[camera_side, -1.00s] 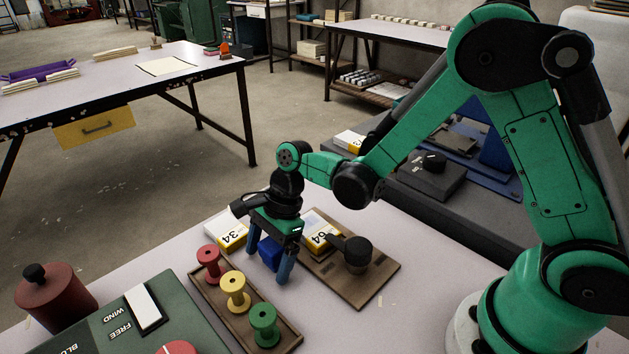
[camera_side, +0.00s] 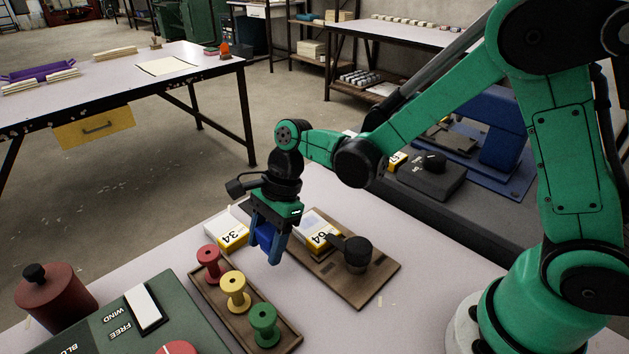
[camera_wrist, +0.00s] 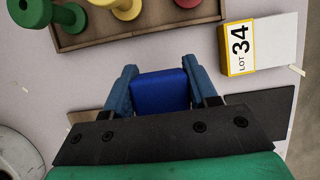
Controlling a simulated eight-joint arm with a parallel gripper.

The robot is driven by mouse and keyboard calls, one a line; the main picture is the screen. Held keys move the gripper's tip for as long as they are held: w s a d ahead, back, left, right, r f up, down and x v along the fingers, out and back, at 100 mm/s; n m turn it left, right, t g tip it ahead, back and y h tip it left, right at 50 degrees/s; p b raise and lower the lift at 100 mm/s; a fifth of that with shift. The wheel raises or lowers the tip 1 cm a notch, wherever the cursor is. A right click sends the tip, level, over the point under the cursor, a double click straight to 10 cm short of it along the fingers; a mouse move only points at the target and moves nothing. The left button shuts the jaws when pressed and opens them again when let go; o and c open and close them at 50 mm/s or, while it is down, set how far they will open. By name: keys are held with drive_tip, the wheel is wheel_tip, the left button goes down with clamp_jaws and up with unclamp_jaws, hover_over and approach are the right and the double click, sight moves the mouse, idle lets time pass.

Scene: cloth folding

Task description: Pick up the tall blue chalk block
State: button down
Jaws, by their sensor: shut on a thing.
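The blue chalk block (camera_side: 266,236) is between the fingers of my gripper (camera_side: 268,248) in the side view. The gripper is shut on it, with a finger on either side. The wrist view shows the block's blue top (camera_wrist: 160,91) between the two blue-grey fingertips of my gripper (camera_wrist: 161,92). In the side view the gripper and block appear a little above the table, beside the spool tray. The block's lower part is partly hidden by the fingers.
A wooden tray (camera_side: 215,306) holds red, yellow and green spools. A brown board (camera_side: 374,288) carries a black round object (camera_side: 357,252). A green panel (camera_side: 105,335) and a dark red lidded pot (camera_side: 55,298) are at left.

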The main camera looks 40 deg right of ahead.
sight(265, 232)
wheel_tip(265, 232, up, 17)
drive_tip(key=shift+f, duration=0.1)
drive_tip(key=c, duration=0.8)
unclamp_jaws()
drive_tip(key=c, duration=0.6)
drive_tip(key=shift+o, duration=0.2)
